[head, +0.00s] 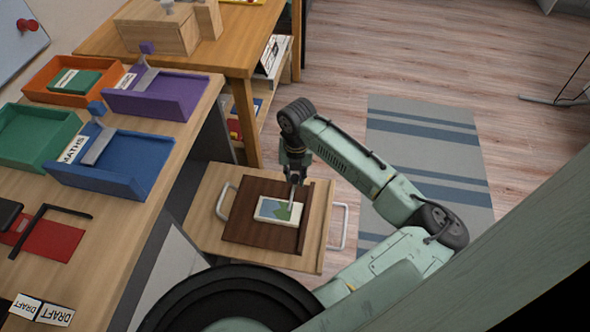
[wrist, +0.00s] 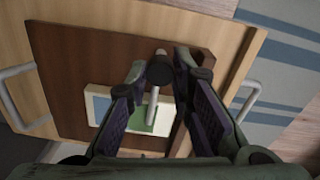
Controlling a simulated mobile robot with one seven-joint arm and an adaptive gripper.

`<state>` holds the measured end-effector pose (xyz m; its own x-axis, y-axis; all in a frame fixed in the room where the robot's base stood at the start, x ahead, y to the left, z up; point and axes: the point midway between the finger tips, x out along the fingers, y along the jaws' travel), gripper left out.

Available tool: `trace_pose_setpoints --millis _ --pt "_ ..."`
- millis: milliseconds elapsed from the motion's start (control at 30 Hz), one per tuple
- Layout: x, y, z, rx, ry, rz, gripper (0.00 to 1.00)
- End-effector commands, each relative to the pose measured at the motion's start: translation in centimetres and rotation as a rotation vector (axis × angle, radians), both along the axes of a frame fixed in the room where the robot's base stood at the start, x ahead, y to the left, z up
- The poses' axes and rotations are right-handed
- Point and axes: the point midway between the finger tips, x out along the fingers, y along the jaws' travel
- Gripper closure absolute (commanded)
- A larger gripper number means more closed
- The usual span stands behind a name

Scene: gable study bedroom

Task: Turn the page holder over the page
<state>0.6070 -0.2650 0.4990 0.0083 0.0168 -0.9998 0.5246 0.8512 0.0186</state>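The page (head: 268,208), a white-edged card with a blue and green picture, lies on a dark brown board (head: 243,232). It also shows in the wrist view (wrist: 96,104). The page holder, a thin pale bar (wrist: 152,112) with a dark round knob (wrist: 160,70), reaches over the green part of the page in the wrist view. I cannot tell whether it touches the page. My gripper (head: 294,174) is above the board's far right part. In the wrist view my gripper (wrist: 161,65) is open, with one finger on each side of the knob and gaps showing.
The board rests on a light wooden tray top (head: 200,205) with metal handles (head: 337,226) at both sides. A desk (head: 140,222) with a blue tray (head: 130,158), a purple tray (head: 165,98) and a red folder (head: 52,238) stands left. Striped rug (head: 425,145) lies right.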

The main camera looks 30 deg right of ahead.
Motion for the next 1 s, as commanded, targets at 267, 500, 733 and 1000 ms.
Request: trace_pose_setpoints --millis 267,500,733,1000 --pt "0.0 0.0 0.0 0.0 0.0 -0.001 0.6" --pt "0.0 0.0 0.0 -0.001 -0.001 -0.001 0.59" --pt "0.1 -0.1 1.3 -0.002 -0.003 -0.001 0.59" --pt "0.0 -0.2 6.9 -0.003 -0.004 0.0 0.59"
